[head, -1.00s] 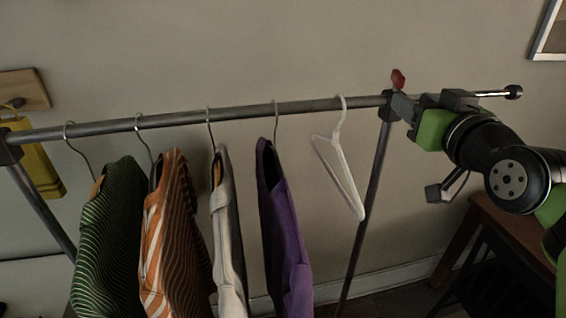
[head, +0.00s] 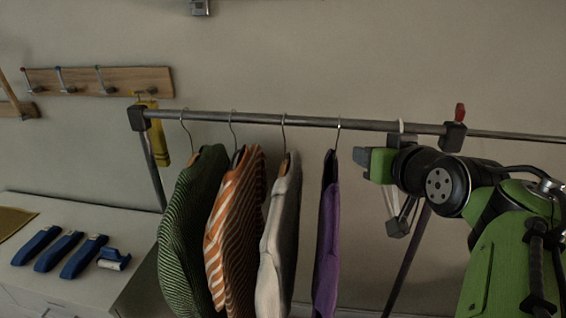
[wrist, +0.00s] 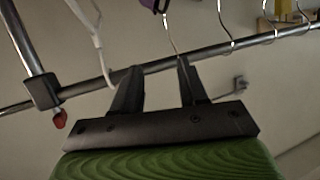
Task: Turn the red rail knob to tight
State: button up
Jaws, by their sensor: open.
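The red rail knob (head: 460,112) stands up from the dark clamp (head: 453,137) where the rail meets its right post. In the wrist view the red knob (wrist: 60,120) shows at the left, apart from my fingers, beside the clamp (wrist: 42,92). My gripper (head: 361,156) is left of the knob in the head view, close to the rail, with the forearm below the knob. In the wrist view my gripper (wrist: 156,70) is open, and the rail (wrist: 155,67) crosses near its two fingertips. I see nothing held. I cannot read any tight mark on the knob.
A white hanger (wrist: 97,40) hangs between knob and fingers, mostly behind my arm in the head view. A purple garment (head: 327,240) and several others hang further left. A wooden hook board (head: 120,80) is on the wall.

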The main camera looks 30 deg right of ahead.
aim_at(460, 112)
jog(key=k+l+u, duration=0.1)
jog(key=u, duration=0.35)
jog(key=k+l, duration=0.65)
jog(key=l, duration=0.2)
jog(key=k+l, duration=0.1)
jog(key=l, duration=0.4)
